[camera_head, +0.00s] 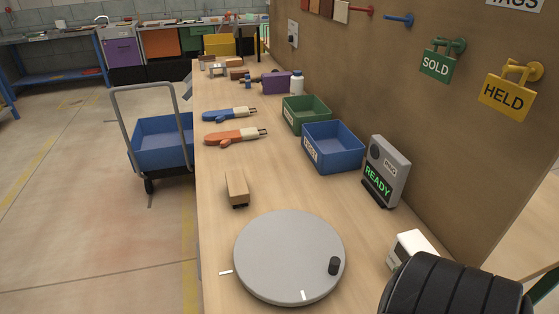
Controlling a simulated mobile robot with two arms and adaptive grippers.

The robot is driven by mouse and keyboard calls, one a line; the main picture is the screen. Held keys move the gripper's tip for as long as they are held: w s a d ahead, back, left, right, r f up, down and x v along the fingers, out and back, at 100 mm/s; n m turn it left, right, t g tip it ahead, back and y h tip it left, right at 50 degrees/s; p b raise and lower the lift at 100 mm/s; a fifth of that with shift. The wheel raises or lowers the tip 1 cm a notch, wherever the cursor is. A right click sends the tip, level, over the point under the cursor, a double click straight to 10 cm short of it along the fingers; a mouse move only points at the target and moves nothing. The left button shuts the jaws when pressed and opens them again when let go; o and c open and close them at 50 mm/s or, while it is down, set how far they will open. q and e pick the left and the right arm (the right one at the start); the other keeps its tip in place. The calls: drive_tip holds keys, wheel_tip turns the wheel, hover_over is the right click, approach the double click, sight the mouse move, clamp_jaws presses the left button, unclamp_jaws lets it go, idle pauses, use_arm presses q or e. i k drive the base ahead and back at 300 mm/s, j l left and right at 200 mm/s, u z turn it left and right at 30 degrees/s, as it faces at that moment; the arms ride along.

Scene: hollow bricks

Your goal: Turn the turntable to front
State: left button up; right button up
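The turntable (285,250) is a round grey disc lying flat on the wooden workbench in the head view, near the bottom middle. A short black knob (333,266) stands on its right side, close to the rim. A small white mark (303,295) shows on the disc at its near edge, right of centre. Another white mark (226,272) lies on the bench just left of the disc, apart from the mark on the disc. Neither of my grippers is in view, and nothing is seen touching the disc or knob.
A wooden block (237,187) sits on the workbench (215,220) behind the disc. A READY device (386,172) and a white box (410,247) stand to the right. Blue (333,147) and green (306,114) bins are farther back, beside the board (420,110).

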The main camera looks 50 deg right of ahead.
sight(283, 257)
drive_tip(key=z, duration=1.55)
